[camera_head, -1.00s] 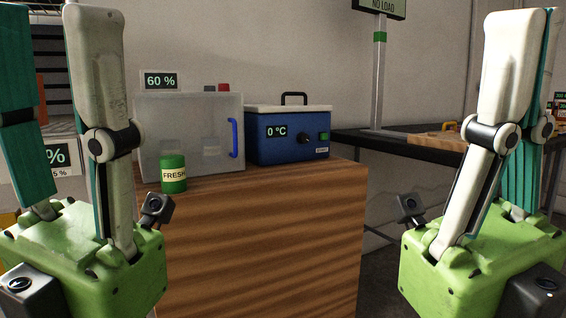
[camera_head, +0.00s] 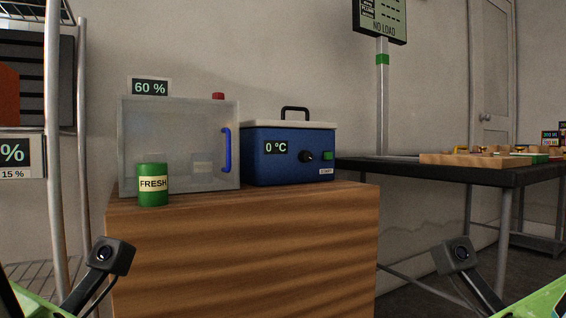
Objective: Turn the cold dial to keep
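The blue cold box (camera_head: 290,172) stands on the wooden cabinet, with a white lid and a black handle on top. Its front display (camera_head: 276,147) reads 0 °C. The black cold dial (camera_head: 306,156) is right of the display; its exact setting is too small to read. A green button (camera_head: 328,156) is right of the dial. The fingers of both my grippers are out of view. Only their small cameras and slivers of green housing show in the lower left and lower right corners, well apart from the cold box.
A translucent cabinet (camera_head: 185,115) with a blue handle and a 60 % sign (camera_head: 149,87) stands left of the cold box. A green FRESH can (camera_head: 153,194) is in front of it on the wooden cabinet (camera_head: 240,255). A dark table (camera_head: 440,173) is at right, a rack at left.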

